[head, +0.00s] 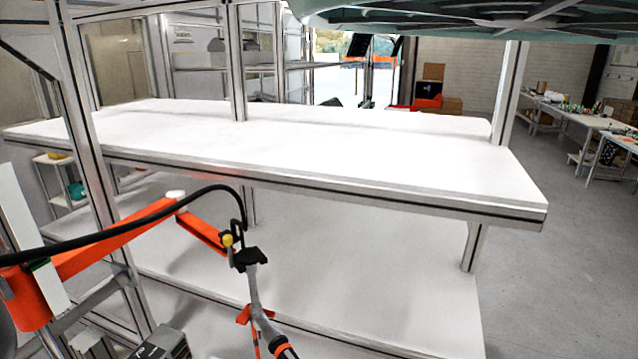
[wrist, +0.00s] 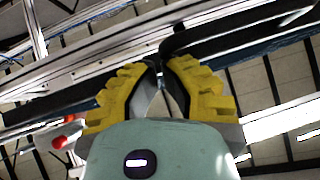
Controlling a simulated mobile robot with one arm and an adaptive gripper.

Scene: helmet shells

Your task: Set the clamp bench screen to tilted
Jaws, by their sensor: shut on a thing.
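My gripper (wrist: 160,76) shows in the wrist view, with yellow ribbed fingers and dark tips on a pale green body. The tips are close together and shut on a thin dark part, mostly hidden between them. A black bar (wrist: 235,27) runs from near the tips to the upper right. I cannot tell whether it belongs to the screen. No screen face can be made out clearly in either view, so its tilt cannot be told. The gripper is not seen in the head view.
A white two-level bench (head: 330,150) with metal posts fills the head view. An orange jointed arm (head: 115,240) with a black cable and hanging tool stands at its front left. A teal ribbed structure (head: 480,18) overhangs the top. The floor (head: 560,270) at the right is clear.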

